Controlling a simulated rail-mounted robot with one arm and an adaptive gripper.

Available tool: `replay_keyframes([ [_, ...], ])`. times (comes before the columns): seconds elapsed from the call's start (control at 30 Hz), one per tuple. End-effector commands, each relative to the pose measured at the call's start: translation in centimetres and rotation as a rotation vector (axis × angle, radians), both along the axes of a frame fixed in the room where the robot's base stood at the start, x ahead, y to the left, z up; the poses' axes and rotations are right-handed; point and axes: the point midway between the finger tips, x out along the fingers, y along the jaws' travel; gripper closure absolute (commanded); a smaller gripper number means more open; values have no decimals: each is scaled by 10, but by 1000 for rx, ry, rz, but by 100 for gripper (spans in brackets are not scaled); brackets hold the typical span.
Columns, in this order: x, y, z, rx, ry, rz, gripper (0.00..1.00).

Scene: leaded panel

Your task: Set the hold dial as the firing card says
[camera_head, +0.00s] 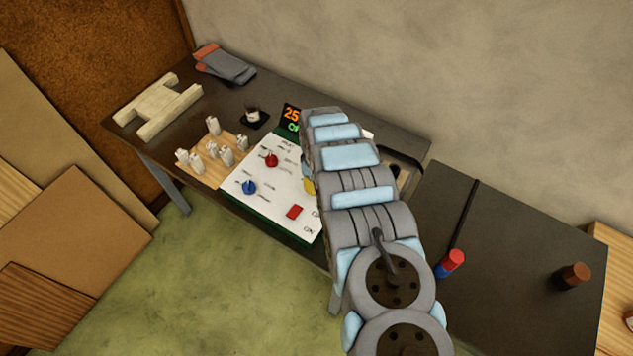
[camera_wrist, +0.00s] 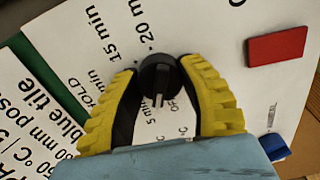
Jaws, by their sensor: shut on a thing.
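The hold dial is a round black knob (camera_wrist: 157,75) with a pale pointer mark on its lower side in the wrist view. Around it are printed labels for 5 min, 15 min, 20 min and OFF, and part of the word HOLD. My gripper (camera_wrist: 158,84) has its yellow fingers shut on the knob, one on each side. The mark lies near the 5 min and OFF labels; I cannot tell its exact setting. The firing card (camera_wrist: 28,120) is partly in view at left, with "blue tile" readable. In the head view my arm hides the dial.
A lit display (camera_head: 291,117) stands behind. White pieces on a wooden board (camera_head: 189,169) lie to the left, with gloves (camera_head: 225,65) farther back.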

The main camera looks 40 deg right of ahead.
Motion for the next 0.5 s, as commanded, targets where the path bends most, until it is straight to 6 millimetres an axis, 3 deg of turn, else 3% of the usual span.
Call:
replay_keyframes([
  [0.5, 1, 0, -1, -2, -2, -284, 95],
])
